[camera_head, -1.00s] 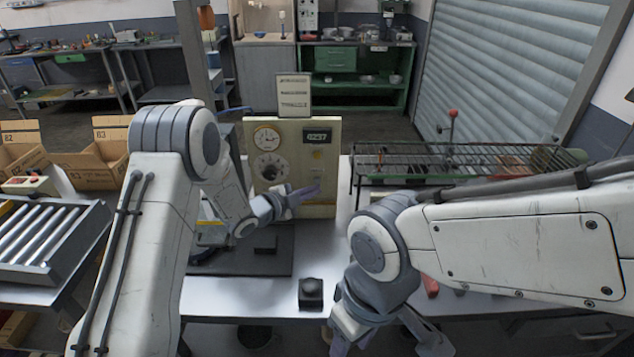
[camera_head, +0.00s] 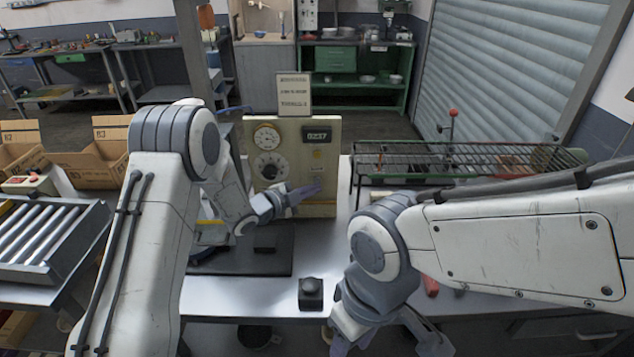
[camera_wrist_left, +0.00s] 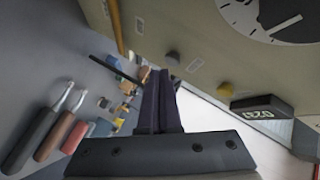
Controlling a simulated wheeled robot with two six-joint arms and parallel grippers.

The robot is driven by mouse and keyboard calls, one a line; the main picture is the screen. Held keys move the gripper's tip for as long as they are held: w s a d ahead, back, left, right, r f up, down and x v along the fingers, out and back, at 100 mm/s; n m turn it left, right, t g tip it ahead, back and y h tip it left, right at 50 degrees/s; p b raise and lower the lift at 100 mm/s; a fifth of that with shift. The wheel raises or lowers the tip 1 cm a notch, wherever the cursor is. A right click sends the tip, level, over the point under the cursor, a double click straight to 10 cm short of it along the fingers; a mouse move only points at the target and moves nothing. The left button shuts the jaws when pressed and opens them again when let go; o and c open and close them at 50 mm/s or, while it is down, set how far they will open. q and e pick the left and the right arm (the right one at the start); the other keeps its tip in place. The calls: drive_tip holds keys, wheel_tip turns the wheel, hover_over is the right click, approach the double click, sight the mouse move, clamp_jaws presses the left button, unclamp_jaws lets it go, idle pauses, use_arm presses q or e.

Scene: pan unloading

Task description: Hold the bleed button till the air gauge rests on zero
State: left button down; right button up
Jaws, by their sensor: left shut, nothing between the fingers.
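The beige panel box (camera_head: 329,209) stands at the back of the table. Its face has a small white gauge (camera_head: 267,136) at upper left, a larger dial (camera_head: 270,167) below, a dark number display (camera_head: 317,135) and a yellow button (camera_head: 316,153). The small gauge's reading is too small to tell. My left gripper (camera_head: 318,186) is shut and empty at the panel's lower right. In the left wrist view its fingertips (camera_wrist_left: 160,73) are close to a grey round button (camera_wrist_left: 172,57); contact cannot be told. My right gripper (camera_head: 353,343) is low at the bottom edge, its tips cut off.
A black block with a rounded top (camera_head: 311,293) sits near the table's front edge. A dark mat (camera_head: 270,262) lies before the panel. A wire rack (camera_head: 470,160) stands to the right. A roller tray (camera_head: 45,240) and cardboard boxes (camera_head: 98,165) are at left.

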use_arm(q)
drive_tip(key=shift+w, duration=0.2)
drive_tip(key=shift+w, duration=0.45)
idle(2.2)
drive_tip(key=shift+b, duration=0.3)
drive_tip(key=shift+s, duration=0.85)
drive_tip(key=s+b, duration=0.2)
drive_tip(key=s, duration=0.3)
idle(0.3)
